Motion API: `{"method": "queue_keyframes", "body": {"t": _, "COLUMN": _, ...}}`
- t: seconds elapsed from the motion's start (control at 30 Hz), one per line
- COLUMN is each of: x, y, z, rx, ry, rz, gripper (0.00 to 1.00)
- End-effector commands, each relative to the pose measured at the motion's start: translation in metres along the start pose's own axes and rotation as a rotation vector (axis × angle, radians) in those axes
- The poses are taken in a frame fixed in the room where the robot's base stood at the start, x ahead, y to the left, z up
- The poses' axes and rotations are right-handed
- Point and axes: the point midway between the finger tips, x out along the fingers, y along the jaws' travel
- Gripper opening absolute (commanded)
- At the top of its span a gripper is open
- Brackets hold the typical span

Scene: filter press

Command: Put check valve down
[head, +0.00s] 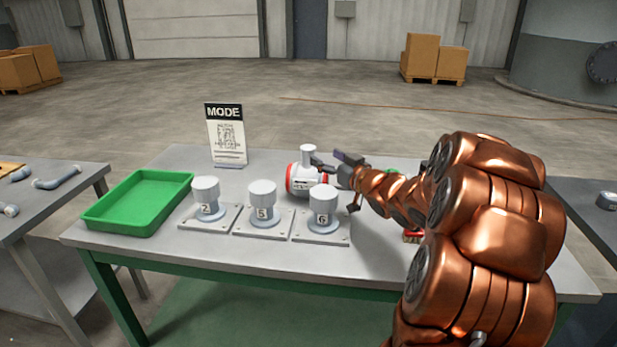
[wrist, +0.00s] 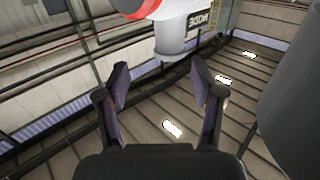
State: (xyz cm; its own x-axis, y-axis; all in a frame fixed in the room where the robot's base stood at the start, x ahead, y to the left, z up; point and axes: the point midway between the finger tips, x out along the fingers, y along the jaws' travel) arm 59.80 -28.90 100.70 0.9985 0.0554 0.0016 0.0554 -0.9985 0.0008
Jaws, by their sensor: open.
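The check valve appears to be the white, red-banded body (head: 297,178) with a grey-white stub on top, at the table's middle behind the numbered posts. It seems to rest on the table, its base partly hidden by the posts. My gripper (head: 330,165) is just right of it, fingers apart, reaching in from the right. In the wrist view the spread fingers of my gripper (wrist: 160,70) have nothing between them, and the white body with red band and dark label (wrist: 172,32) shows beyond them at the top. I cannot tell whether a finger touches it.
Posts marked 2 (head: 207,199), 5 (head: 263,204) and 6 (head: 322,211) stand on plates along the front. A green tray (head: 93,222) lies at left, and a MODE sign (head: 226,135) stands behind. A red item (head: 411,236) is partly hidden by my arm.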

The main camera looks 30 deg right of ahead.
Motion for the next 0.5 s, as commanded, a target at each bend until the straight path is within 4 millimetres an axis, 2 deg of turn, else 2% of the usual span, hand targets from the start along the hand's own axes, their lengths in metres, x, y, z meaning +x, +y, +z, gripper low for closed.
{"method": "queue_keyframes", "body": {"t": 0.1, "x": 0.017, "y": -0.010, "z": -0.001, "rx": 0.000, "ry": 0.002, "rz": -0.018, "gripper": 0.67}}
{"method": "queue_keyframes", "body": {"t": 0.2, "x": 0.024, "y": -0.013, "z": -0.001, "rx": 0.000, "ry": 0.001, "rz": -0.022, "gripper": 0.67}}
{"method": "queue_keyframes", "body": {"t": 0.5, "x": 0.057, "y": -0.012, "z": 0.000, "rx": 0.002, "ry": -0.002, "rz": -0.019, "gripper": 0.67}}
